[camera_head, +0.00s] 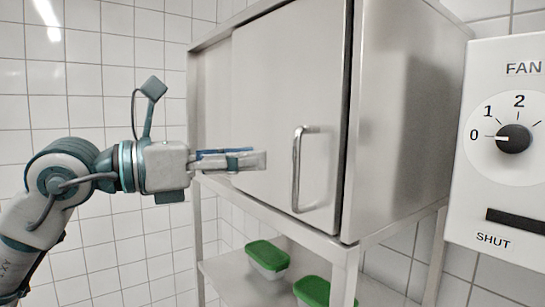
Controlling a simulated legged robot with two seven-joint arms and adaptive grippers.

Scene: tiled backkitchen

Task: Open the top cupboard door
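The steel cupboard (405,130) stands on an open frame at the centre right. Its pale front door (275,85) has an upright bar handle (297,170) near its right edge. A narrow dark line runs down between the door's right edge and the cupboard's side; I cannot tell whether it is a gap or a seam. My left gripper (258,160) points right, in front of the door and left of the handle, apart from it. Its fingers are seen side-on and overlap, so their opening is unclear. Nothing shows between them. My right gripper is not in view.
Below the cupboard, a shelf (225,275) holds a green-lidded tub (267,258) and another green-lidded tub (318,291). A white fan control panel (510,215) with a black knob (513,139) is close at the right. White tiled walls stand behind.

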